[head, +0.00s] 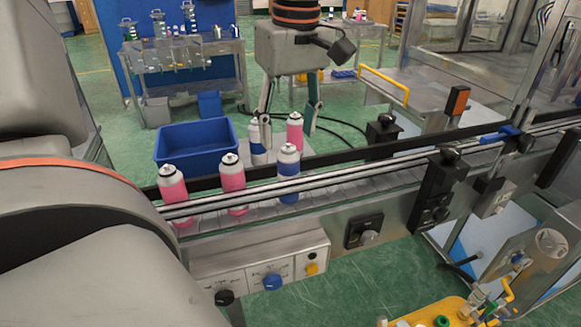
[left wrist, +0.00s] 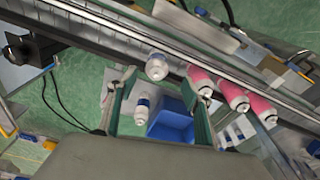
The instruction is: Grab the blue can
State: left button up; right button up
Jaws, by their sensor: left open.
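A blue can (head: 289,172) with a white shoulder stands upright on the conveyor's near side. Another blue and white can (head: 257,140) stands farther back, beside a pink can (head: 295,130). My left gripper (head: 288,120) points down beyond the conveyor, open, its fingers near these two back cans; nothing is clearly held. In the left wrist view, a white-topped can (left wrist: 157,65) shows between the fingertips, and a blue and white can (left wrist: 142,108) shows between the fingers. I cannot tell the exact gap to either. My right gripper is out of view.
Two pink cans (head: 232,172) stand left of the front blue can on the conveyor. Metal guide rails (head: 345,174) run along it. A blue bin (head: 195,145) lies behind it at the left. A black clamp post (head: 440,185) stands at the right.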

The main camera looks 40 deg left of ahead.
aim_at(290, 147)
pick_arm(q)
jog(key=shift+w+a+f, duration=0.1)
notch_tip(290, 147, down, 2)
jog(key=shift+f, duration=0.2)
jog(key=f, duration=0.3)
jog(key=f+b, duration=0.1)
jog(key=f, duration=0.1)
jog(key=shift+w+a, duration=0.35)
jog(key=c, duration=1.2)
